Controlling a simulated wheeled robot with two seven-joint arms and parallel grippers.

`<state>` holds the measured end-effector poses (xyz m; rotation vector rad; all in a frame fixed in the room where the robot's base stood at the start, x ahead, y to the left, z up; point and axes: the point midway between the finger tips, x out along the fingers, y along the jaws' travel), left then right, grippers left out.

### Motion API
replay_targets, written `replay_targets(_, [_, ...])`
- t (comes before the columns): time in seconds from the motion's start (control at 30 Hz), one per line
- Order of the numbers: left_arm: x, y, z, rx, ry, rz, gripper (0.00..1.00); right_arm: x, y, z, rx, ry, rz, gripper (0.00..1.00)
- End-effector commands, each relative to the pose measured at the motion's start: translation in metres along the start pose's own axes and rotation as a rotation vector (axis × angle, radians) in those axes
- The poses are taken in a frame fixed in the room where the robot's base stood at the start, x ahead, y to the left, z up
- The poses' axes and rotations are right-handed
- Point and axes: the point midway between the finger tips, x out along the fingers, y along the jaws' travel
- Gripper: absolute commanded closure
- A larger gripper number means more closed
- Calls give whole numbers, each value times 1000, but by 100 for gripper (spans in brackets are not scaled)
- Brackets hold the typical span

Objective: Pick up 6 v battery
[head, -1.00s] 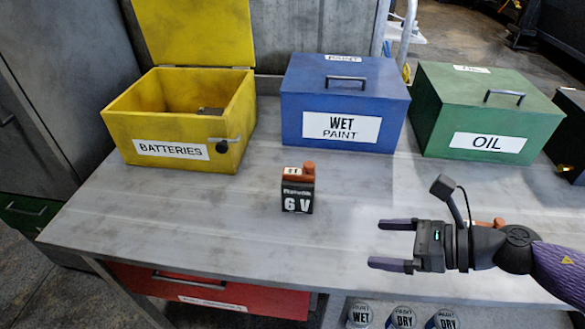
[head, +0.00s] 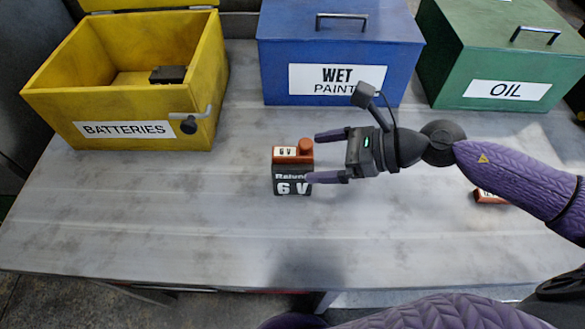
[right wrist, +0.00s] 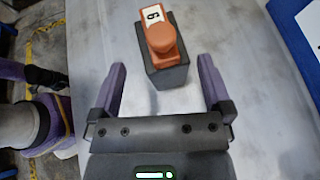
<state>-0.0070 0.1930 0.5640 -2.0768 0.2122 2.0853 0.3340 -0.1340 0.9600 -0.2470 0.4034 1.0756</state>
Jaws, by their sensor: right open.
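The 6 V battery (head: 292,172) stands upright on the grey table, dark with an orange top and a white "6 V" print. It also shows in the right wrist view (right wrist: 165,60), just ahead of the fingertips and roughly between their lines. My right gripper (head: 318,157) is open and empty, pointing left at the battery. In the head view its lower fingertip overlaps the battery's right edge; I cannot tell if they touch. In the right wrist view my right gripper (right wrist: 161,76) shows both fingers spread wide. My left gripper is not in view.
An open yellow batteries box (head: 130,95) with a dark item (head: 168,74) inside stands at the back left. A blue wet paint box (head: 340,50) and a green oil box (head: 500,60) stand behind. Another orange-topped item (head: 489,197) is partly hidden by my arm. The front table is clear.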

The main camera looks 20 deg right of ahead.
Motion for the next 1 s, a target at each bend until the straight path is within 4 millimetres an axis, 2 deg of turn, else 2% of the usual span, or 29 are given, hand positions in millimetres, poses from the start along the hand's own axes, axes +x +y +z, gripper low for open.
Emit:
replay_targets(0.1, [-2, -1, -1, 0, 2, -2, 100, 24, -1, 4, -1, -6, 1, 0])
replay_targets(0.2, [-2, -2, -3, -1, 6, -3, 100, 36, -1, 3, 0, -3, 1, 0])
replay_targets(0.43, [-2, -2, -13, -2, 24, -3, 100, 38, -1, 2, 1, 0, 0, 2])
replay_targets(0.9, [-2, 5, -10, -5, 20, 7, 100, 37, -1, 2, 2, 1, 0, 100])
replay_targets(1.0, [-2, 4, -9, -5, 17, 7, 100, 37, -1, 1, 2, 1, 0, 100])
